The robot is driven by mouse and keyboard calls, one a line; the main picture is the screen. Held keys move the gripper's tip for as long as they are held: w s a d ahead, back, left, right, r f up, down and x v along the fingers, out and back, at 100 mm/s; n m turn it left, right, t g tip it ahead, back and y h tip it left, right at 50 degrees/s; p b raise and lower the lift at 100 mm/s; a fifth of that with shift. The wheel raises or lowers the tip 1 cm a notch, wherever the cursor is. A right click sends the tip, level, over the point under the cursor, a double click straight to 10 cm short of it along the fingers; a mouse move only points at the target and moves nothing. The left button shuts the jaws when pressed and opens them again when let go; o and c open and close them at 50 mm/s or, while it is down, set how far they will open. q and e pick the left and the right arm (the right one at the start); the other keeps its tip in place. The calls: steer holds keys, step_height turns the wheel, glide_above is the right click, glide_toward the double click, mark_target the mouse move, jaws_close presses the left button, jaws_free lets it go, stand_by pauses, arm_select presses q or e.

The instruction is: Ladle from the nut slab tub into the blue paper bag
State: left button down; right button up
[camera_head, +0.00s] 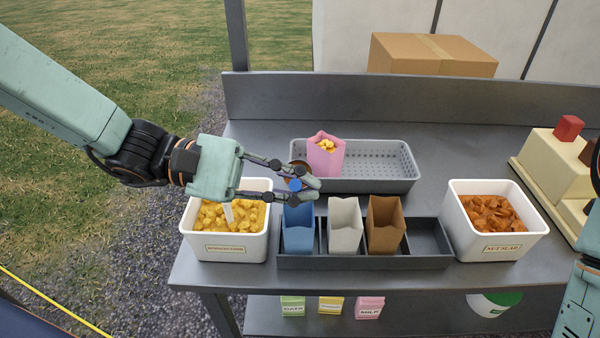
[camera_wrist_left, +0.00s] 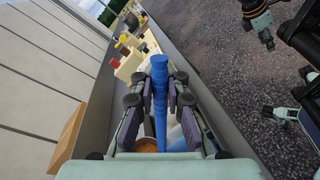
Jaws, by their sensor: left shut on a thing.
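My left gripper (camera_head: 312,189) is shut on a blue rod-like handle (camera_wrist_left: 160,100), which I take for the ladle's. Its end (camera_head: 295,184) shows between the fingers in the head view, above the blue paper bag (camera_head: 298,235). The ladle's bowl is not clearly visible. A round brown thing (camera_wrist_left: 147,145) shows beside the handle in the wrist view; I cannot tell what it is. The blue bag stands upright in the dark divided rack, its top partly hidden by the gripper. The nut slab tub (camera_head: 455,225) is white, at the right, with brown-orange pieces (camera_head: 490,215).
White (camera_head: 345,230) and brown (camera_head: 385,230) bags share the rack (camera_head: 365,262). A tub of yellow pieces (camera_head: 225,247) with a white utensil stands left. A grey tray (camera_head: 385,184) behind holds a filled pink bag (camera_head: 324,162). Cream blocks (camera_head: 558,165) stand far right.

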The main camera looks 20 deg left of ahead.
arm_select(q)
steer(key=s+d+f+m+t+y+b, duration=0.1)
steer(key=s+f+m+b, duration=0.2)
steer(key=f+m+b, duration=0.3)
step_height(320, 180, down, 3)
steer(key=b, duration=0.3)
steer(key=shift+s+b, duration=0.3)
steer(key=shift+s, duration=0.1)
steer(key=shift+w, duration=0.1)
